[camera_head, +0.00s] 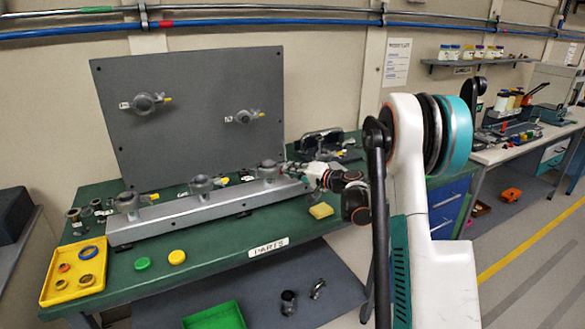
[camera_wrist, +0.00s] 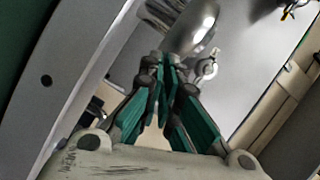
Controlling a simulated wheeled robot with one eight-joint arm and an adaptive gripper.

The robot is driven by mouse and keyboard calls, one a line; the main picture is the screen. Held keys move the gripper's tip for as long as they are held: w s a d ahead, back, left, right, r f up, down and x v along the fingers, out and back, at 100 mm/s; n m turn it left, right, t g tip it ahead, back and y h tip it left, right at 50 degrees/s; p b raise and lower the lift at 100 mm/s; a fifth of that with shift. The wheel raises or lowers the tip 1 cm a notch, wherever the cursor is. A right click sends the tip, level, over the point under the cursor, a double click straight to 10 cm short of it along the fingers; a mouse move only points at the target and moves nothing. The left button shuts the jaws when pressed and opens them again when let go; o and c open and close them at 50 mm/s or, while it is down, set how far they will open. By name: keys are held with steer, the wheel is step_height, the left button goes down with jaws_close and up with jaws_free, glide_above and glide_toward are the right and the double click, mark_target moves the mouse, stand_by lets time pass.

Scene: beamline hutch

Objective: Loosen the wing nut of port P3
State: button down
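Three grey metal ports with clamps stand in a row on the raised grey rail (camera_head: 158,223): a left port (camera_head: 128,203), a middle port (camera_head: 201,186) and a right port (camera_head: 267,170). Their labels are too small to read, so I cannot tell which is P3. My gripper (camera_head: 287,169) is at the right port's right side. In the wrist view, the green-padded fingers of my gripper (camera_wrist: 164,68) converge beside a shiny round metal body (camera_wrist: 190,28). A small pale winged part (camera_wrist: 205,69) shows just beyond the tips. I cannot tell whether anything is between them.
Two more ports, left (camera_head: 146,103) and right (camera_head: 243,117), are on the upright grey panel (camera_head: 200,75). A yellow tray (camera_head: 60,298) with rings, green and yellow caps, and a yellow block (camera_head: 321,210) lie on the green bench. A dark clamp-like device (camera_head: 320,143) stands behind my gripper.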

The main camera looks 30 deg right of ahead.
steer(key=shift+a+r+n+g+h+p, duration=0.2)
steer(key=shift+n+g+h+p, duration=0.15)
steer(key=shift+n+h, duration=0.85)
steer(key=shift+a+r+n+g+h+p, duration=0.2)
steer(key=shift+n+h+p, duration=0.35)
steer(key=shift+n, duration=1.25)
steer(key=shift+a+r+n+g+h+p, duration=0.15)
steer(key=shift+n+g+h+p, duration=0.2)
steer(key=shift+n+h, duration=0.9)
steer(key=shift+f+n+y, duration=0.1)
steer(key=shift+n+y, duration=0.15)
steer(key=shift+y, duration=0.05)
steer(key=c, duration=2.1)
jaws_free()
steer(key=shift+w, duration=0.1)
steer(key=v, duration=1.2)
